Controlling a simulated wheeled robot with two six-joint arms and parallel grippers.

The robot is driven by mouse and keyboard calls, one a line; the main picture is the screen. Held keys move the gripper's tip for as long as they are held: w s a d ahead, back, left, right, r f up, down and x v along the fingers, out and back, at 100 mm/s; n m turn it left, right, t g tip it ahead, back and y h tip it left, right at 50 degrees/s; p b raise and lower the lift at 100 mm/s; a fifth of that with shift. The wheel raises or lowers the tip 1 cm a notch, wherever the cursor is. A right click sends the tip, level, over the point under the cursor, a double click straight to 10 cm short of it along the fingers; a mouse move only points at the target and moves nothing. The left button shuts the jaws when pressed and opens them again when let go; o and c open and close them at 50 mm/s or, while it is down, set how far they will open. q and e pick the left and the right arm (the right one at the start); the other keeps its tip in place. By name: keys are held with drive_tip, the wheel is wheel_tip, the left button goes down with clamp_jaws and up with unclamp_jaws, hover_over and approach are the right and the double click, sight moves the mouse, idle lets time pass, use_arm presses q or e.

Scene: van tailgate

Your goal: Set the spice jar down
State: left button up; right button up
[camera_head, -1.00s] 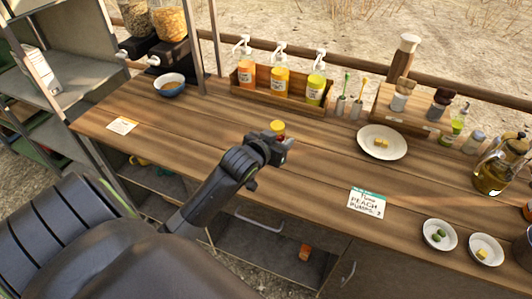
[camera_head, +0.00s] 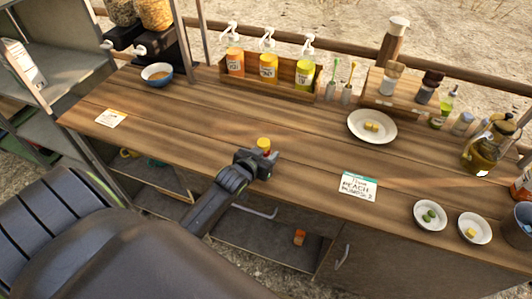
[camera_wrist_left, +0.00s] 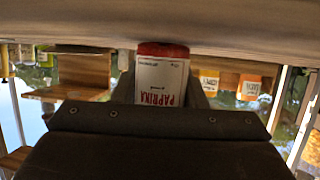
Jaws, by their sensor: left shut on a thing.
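My right gripper is not in view.
The counter around the jar is clear. A bottle rack (camera_head: 290,80) stands behind. A blue bowl (camera_head: 157,74) is at the back left.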

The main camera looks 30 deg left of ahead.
use_arm(q)
drive_tip(key=o, duration=1)
drive_tip(key=shift+f, duration=0.15)
drive_tip(key=shift+o, duration=0.2)
drive_tip(key=shift+r, duration=0.3)
drive_tip(key=shift+s, duration=0.3)
drive_tip(key=b+v, duration=0.1)
drive_tip(key=v, duration=1)
drive_tip(key=shift+s, duration=0.2)
